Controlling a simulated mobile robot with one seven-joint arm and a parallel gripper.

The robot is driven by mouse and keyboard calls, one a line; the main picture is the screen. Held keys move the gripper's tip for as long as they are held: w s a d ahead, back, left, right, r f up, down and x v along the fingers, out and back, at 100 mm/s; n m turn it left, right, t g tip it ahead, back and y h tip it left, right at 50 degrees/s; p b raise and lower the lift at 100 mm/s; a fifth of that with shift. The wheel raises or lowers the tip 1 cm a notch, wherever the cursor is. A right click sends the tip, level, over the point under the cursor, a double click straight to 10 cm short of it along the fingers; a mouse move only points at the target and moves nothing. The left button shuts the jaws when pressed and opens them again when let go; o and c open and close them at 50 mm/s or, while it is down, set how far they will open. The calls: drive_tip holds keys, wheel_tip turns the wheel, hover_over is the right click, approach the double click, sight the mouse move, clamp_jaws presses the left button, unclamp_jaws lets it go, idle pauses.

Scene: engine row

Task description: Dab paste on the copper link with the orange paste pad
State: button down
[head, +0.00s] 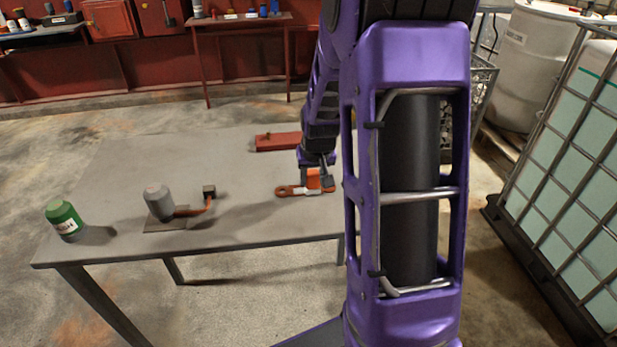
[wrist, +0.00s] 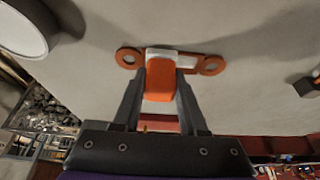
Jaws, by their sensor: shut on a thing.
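The copper link (head: 287,191) lies flat on the grey table in the head view, with a ring-shaped eye at each end in the wrist view (wrist: 213,66). My gripper (wrist: 160,80) is shut on the orange paste pad (wrist: 159,78), which also shows in the head view (head: 313,180). The pad is over the middle of the link, at or very near its surface. A pale patch (wrist: 180,59) shows at the link's middle beside the pad; I cannot tell whether it is paste. The pad's underside is hidden.
A red bar (head: 278,141) lies behind. A white round thing (wrist: 22,27) shows in the wrist view.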

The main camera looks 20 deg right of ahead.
drive_tip(key=shift+r, duration=0.1)
drive_tip(key=shift+r+p, duration=2.4)
drive_tip(key=shift+r, duration=1.1)
drive_tip(key=shift+a, duration=0.1)
